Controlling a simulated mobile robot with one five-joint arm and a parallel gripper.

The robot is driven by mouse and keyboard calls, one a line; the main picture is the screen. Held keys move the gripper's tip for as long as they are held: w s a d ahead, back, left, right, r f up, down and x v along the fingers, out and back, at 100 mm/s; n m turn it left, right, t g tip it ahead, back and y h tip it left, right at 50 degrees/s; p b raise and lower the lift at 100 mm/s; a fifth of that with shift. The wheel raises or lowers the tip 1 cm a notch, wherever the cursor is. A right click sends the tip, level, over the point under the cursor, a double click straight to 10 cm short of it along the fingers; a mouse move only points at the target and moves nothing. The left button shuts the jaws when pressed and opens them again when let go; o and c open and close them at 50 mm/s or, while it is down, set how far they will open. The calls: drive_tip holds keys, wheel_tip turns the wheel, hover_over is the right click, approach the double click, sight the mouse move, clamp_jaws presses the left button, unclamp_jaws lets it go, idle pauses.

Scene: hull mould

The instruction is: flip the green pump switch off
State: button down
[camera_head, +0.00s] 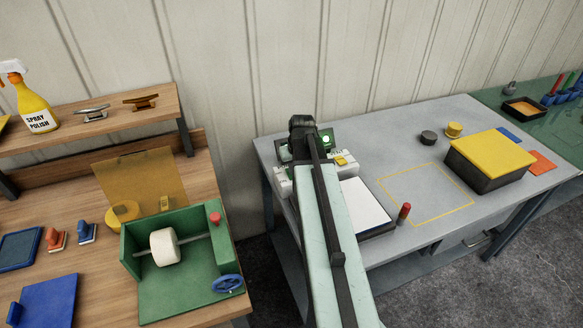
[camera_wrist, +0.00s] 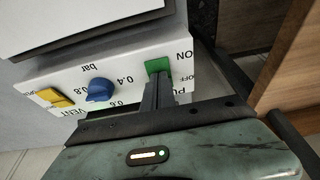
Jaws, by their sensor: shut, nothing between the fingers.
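The green pump switch (camera_wrist: 158,66) is on the white panel (camera_wrist: 125,75) in the wrist view, beside the printed words ON and OFF. I cannot tell which way it is tipped. My gripper (camera_wrist: 158,80) is shut and empty, its fingertips at the lower edge of the switch. They overlap it in view; whether they touch is unclear. In the head view the white pump box (camera_head: 283,187) stands at the left end of the grey table, and my arm hides the switch.
A blue knob (camera_wrist: 99,90) and a yellow lever (camera_wrist: 55,97) sit on the panel left of the switch. A wooden bench (camera_head: 85,262) with a green machine (camera_head: 190,290) stands left of the grey table (camera_head: 395,150). A gap separates them.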

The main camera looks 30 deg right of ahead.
drive_tip(key=shift+r+p, duration=0.25)
drive_tip(key=shift+p, duration=0.05)
drive_tip(key=d+p+v, duration=0.1)
drive_tip(key=p+v, duration=1.1)
drive_tip(key=v, duration=0.1)
drive_tip(key=shift+a+r+p, duration=0.25)
drive_tip(key=shift+a+p, duration=0.15)
drive_tip(key=shift+a, duration=0.1)
